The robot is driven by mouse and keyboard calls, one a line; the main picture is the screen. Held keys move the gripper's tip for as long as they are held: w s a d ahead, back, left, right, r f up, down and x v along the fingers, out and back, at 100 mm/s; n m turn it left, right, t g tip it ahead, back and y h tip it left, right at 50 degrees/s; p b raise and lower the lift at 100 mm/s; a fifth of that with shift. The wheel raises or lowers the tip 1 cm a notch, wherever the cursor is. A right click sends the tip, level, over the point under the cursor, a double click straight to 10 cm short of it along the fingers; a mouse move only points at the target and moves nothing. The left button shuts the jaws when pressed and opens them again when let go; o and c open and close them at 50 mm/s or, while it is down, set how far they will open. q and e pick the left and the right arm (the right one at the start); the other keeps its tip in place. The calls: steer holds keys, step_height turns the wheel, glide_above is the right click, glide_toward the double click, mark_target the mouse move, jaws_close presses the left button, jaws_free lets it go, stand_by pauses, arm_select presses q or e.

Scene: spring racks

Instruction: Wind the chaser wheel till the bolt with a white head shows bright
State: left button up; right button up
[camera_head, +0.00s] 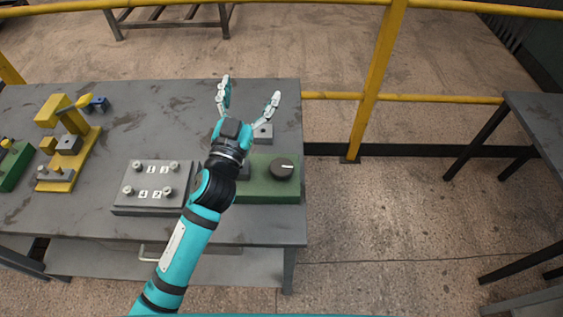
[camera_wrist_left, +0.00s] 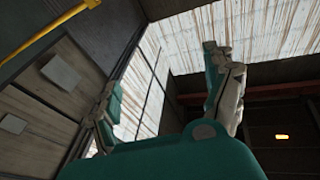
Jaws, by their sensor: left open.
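A round dark knob (camera_head: 283,168) with a white mark sits on a green box (camera_head: 262,194) near the table's right end; it is the most wheel-like thing in view. A grey plate (camera_head: 150,200) left of it carries several pale bolts and labels numbered 1 to 4. No single white-headed or bright bolt can be made out. My left gripper (camera_head: 250,88) is open and empty, raised beyond the green box at the table's far right. Its arm hides part of the green box. In the left wrist view its spread fingers (camera_wrist_left: 165,80) point up toward the roof. My right gripper is not in view.
A grey table (camera_head: 110,110) holds everything. A yellow fixture (camera_head: 60,183) and a green device (camera_head: 12,170) stand at the left. A yellow rail post (camera_head: 376,80) rises right of the table.

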arm_select(q)
steer(key=s+d+r+m+g+h, duration=0.3)
steer(key=d+r+m+g+h, duration=0.25)
steer(key=d+m+h, duration=0.3)
steer(key=s+d+r+m+g+h, duration=0.3)
steer(key=d+r+m+g+h, duration=0.2)
steer(key=d+m+g+h, duration=0.3)
steer(key=s+d+f+m+g+y, duration=0.4)
steer(key=d+f+m+g, duration=0.1)
steer(key=d+m+g, duration=0.2)
steer(key=n+y, duration=0.4)
steer(key=y, duration=1.4)
glide_toward(282, 166)
steer(key=shift+m+t, duration=0.25)
steer(key=shift+t, duration=0.1)
steer(key=f+p, duration=0.1)
steer(key=f, duration=0.2)
steer(key=f+p, duration=0.2)
steer(key=f, duration=0.1)
steer(key=f+p, duration=0.1)
steer(key=f, duration=0.2)
steer(key=shift+s+a+p, duration=0.1)
steer(key=shift+s+p, duration=0.2)
